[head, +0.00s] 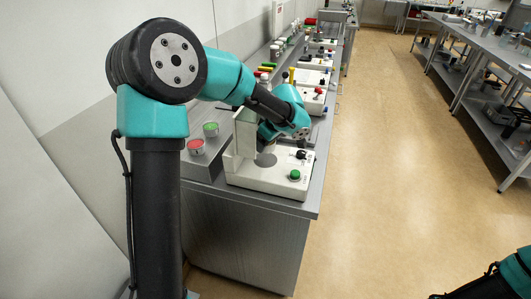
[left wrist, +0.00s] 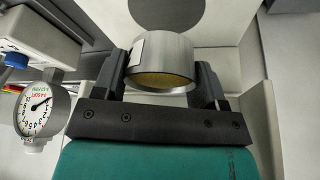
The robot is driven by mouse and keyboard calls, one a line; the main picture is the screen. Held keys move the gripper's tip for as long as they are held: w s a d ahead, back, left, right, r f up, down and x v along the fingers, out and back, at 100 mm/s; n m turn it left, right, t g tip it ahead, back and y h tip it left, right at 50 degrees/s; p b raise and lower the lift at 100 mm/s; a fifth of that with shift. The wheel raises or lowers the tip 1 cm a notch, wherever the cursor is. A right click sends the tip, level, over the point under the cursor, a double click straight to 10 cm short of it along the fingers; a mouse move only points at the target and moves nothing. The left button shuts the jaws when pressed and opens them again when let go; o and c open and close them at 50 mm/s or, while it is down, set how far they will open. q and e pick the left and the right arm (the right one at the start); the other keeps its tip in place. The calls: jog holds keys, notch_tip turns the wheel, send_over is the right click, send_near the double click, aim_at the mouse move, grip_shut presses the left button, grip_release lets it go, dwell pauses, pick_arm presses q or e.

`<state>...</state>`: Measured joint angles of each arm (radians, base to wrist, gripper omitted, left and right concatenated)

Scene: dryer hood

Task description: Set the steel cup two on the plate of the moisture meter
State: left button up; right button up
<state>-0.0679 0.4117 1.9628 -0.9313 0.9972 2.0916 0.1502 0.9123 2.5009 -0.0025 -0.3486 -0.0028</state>
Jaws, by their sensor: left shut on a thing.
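My left gripper (left wrist: 162,72) is shut on a steel cup (left wrist: 170,50), with a finger on each side. The cup has a white label on its left side and yellow-brown material inside; any number on it cannot be read. The moisture meter (head: 272,178) is a white unit on the near end of the bench. Its round grey plate (head: 266,160) shows bare in the head view and just beyond the cup in the left wrist view (left wrist: 166,14). The cup appears apart from the plate. In the head view my left wrist hides the cup. My right gripper is out of view.
A red-topped cup (head: 195,147) and a green-topped cup (head: 211,129) stand left of the meter. The meter has a green button (head: 295,175) and a black knob (head: 301,154). A dial gauge (left wrist: 36,112) is left of the gripper. More equipment lines the bench behind.

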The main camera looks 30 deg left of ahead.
aim_at(265, 160)
pick_arm(q)
jog(key=shift+f, duration=0.1)
notch_tip(265, 160, down, 4)
jog(key=shift+f, duration=0.1)
jog(key=shift+a+f, duration=0.2)
jog(key=shift+f, duration=0.05)
jog(key=shift+f, duration=0.1)
jog(key=o, duration=1)
jog(key=v, duration=1.2)
